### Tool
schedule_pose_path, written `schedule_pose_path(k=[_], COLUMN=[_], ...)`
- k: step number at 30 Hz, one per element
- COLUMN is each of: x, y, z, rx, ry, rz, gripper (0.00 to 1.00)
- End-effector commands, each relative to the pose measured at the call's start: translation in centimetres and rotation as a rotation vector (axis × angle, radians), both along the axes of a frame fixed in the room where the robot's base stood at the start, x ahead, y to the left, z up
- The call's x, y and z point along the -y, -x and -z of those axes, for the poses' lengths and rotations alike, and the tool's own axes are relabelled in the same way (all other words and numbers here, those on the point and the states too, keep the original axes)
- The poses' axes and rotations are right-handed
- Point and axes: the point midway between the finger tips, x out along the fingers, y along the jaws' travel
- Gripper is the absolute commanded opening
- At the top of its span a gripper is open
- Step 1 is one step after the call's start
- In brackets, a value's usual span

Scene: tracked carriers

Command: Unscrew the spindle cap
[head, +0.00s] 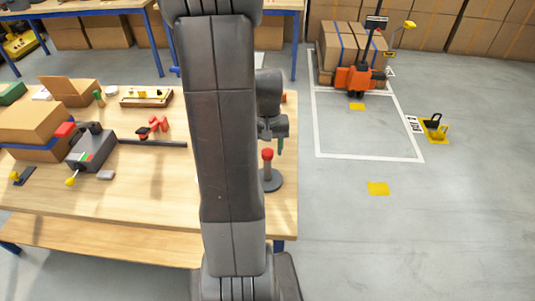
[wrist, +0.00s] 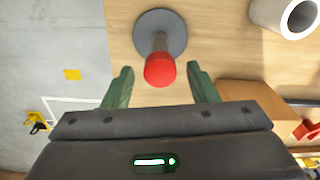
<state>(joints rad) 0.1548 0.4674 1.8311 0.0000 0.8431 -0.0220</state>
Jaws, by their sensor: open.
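The red spindle cap (head: 267,153) sits on top of a grey upright spindle with a round dark base (head: 271,181) near the table's right edge. In the wrist view the cap (wrist: 159,71) shows between and just beyond the two green fingertips of my gripper (wrist: 157,80), with the round base (wrist: 160,34) behind it. The fingers are apart, with a gap on each side of the cap. In the head view my gripper (head: 281,146) is beside and a little above the cap, partly hidden by my arm.
The wooden table (head: 150,210) holds a grey device (head: 92,148), cardboard boxes (head: 45,125), small red parts (head: 155,126) and a dark bar (head: 155,142). A white roll (wrist: 285,14) lies near the spindle. An orange pallet truck (head: 358,78) stands on the floor to the right.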

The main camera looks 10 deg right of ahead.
Motion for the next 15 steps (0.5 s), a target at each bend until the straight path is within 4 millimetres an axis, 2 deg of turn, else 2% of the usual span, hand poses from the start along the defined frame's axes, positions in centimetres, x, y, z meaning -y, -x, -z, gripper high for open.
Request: schedule_pose_path(k=[6,15], x=[0.0,0.0], y=[0.0,0.0], z=[0.0,-0.1], rx=[0.0,0.0], ry=[0.0,0.0], rz=[0.142,0.149], gripper=[0.53,0.53])
